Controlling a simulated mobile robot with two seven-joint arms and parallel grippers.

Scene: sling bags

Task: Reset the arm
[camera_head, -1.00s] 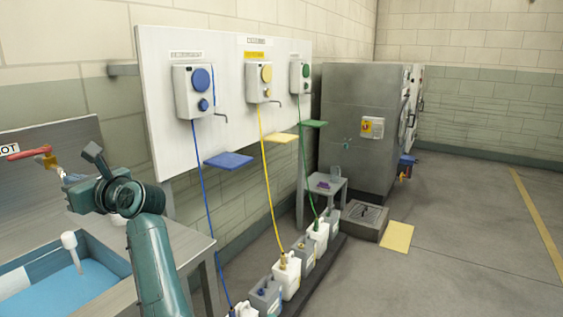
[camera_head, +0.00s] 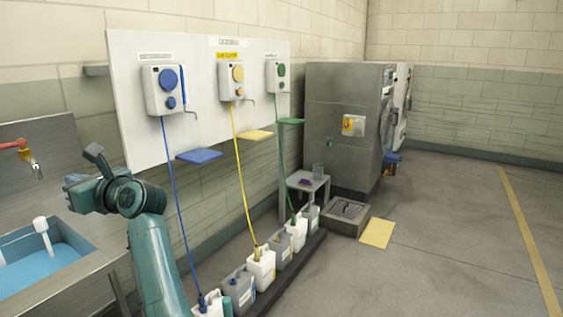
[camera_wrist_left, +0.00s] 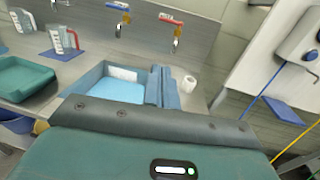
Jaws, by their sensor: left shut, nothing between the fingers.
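My left arm comes in at the lower left of the head view, and its left gripper (camera_head: 80,192) points left, in front of the sink counter. Its fingers are small there. In the left wrist view the gripper's shut fingers (camera_wrist_left: 160,88) stick up past the wrist housing, over the edge of the sink, with nothing held. My right gripper is in neither view.
A sink basin (camera_head: 75,240) with blue water and a red-handled tap (camera_head: 14,145) are at left. A white dispenser board (camera_head: 130,100) hangs on the wall. Several jugs (camera_head: 262,268) stand on a floor rack below. The floor at right is open.

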